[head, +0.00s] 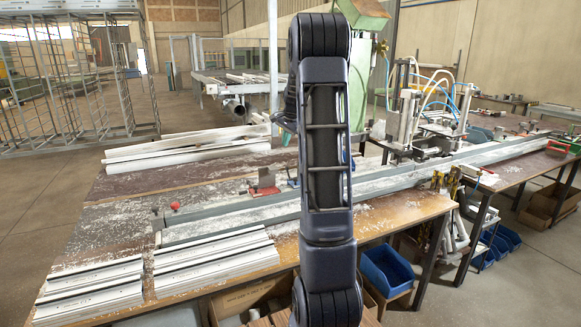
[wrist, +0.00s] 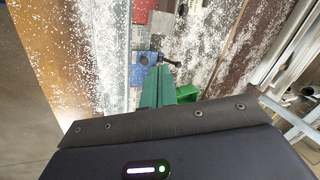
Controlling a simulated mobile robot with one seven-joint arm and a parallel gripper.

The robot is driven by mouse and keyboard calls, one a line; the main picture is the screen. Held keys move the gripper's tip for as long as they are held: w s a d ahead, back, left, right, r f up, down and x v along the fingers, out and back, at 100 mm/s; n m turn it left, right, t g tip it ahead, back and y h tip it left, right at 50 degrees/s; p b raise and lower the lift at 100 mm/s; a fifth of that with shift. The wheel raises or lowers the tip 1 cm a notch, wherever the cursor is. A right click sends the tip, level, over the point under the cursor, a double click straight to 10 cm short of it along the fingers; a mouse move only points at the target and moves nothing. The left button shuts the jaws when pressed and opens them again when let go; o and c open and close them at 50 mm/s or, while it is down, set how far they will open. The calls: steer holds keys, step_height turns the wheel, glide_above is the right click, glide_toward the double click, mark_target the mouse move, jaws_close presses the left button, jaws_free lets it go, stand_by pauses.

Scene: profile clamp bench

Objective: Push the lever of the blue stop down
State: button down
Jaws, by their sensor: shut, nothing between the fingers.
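A bright green part (wrist: 187,92) lies right of my fingers. White profiles (head: 215,258) lie along the front edge. A clamp machine (head: 410,125) stands at right.

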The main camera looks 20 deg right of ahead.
steer(key=w+d+f+m, duration=0.3)
steer(key=w+d+f, duration=0.4)
steer(key=w+d, duration=0.1)
steer(key=shift+f, duration=0.3)
steer(key=shift+a+f, duration=0.1)
steer(key=x, duration=0.9)
steer(key=shift+f, duration=0.4)
